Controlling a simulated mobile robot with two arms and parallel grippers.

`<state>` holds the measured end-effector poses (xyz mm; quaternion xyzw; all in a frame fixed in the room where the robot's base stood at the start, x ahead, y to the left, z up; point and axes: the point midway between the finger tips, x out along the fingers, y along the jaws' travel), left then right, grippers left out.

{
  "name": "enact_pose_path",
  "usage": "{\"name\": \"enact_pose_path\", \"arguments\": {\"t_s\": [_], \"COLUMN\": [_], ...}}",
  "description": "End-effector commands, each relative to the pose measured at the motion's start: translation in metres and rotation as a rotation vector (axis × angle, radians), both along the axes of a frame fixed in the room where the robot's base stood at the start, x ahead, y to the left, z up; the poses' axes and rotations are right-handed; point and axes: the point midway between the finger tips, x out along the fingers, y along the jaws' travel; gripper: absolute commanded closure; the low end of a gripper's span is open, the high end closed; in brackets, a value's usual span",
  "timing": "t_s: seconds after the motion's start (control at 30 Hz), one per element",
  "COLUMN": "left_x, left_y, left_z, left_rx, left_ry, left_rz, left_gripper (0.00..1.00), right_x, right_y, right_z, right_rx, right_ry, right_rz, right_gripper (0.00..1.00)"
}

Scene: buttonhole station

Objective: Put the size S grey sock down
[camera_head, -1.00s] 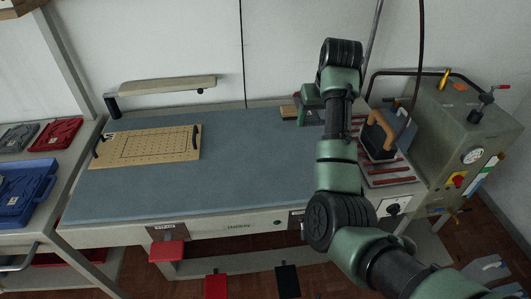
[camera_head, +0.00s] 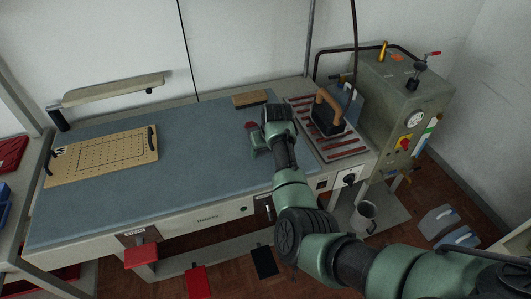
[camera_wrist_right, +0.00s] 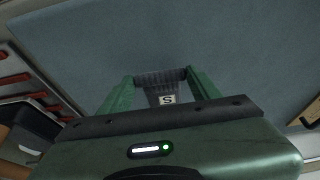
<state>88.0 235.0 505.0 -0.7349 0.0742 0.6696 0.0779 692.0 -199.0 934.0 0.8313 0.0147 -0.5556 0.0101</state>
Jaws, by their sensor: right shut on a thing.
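The size S grey sock (camera_wrist_right: 165,78) shows in the right wrist view, with a ribbed cuff and a white label reading S. My right gripper (camera_wrist_right: 160,82) is shut on it, one green finger on each side. In the head view my right gripper (camera_head: 257,140) is over the right part of the blue-grey table top (camera_head: 190,165), near the iron rest. The sock cannot be made out there, and whether it touches the table is unclear. My left gripper is not in view.
A wooden block (camera_head: 251,99) lies at the table's back edge. An iron (camera_head: 327,112) stands on a red-striped rest (camera_head: 345,146) to the right, beside a steam boiler (camera_head: 395,100). A perforated wooden board (camera_head: 100,157) lies at the left. The table's middle is clear.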

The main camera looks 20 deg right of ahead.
Motion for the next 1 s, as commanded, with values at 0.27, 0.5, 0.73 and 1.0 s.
{"name": "enact_pose_path", "arguments": {"t_s": [0.27, 0.5, 0.73, 1.0], "left_x": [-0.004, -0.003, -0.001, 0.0], "left_y": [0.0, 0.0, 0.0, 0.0], "left_z": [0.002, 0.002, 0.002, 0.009], "left_rx": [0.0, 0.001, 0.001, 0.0], "left_ry": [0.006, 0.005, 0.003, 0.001], "left_rz": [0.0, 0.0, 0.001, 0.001], "left_gripper": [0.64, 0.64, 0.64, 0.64], "right_x": [0.0, 0.0, 0.0, 0.0], "right_y": [0.0, 0.0, 0.0, 0.0], "right_z": [-0.018, -0.019, -0.018, -0.011], "right_rx": [-0.001, -0.001, -0.001, -0.001], "right_ry": [-0.002, -0.001, -0.001, -0.001], "right_rz": [0.0, 0.0, 0.0, 0.0], "right_gripper": [0.76, 0.23, 0.16, 0.16]}}
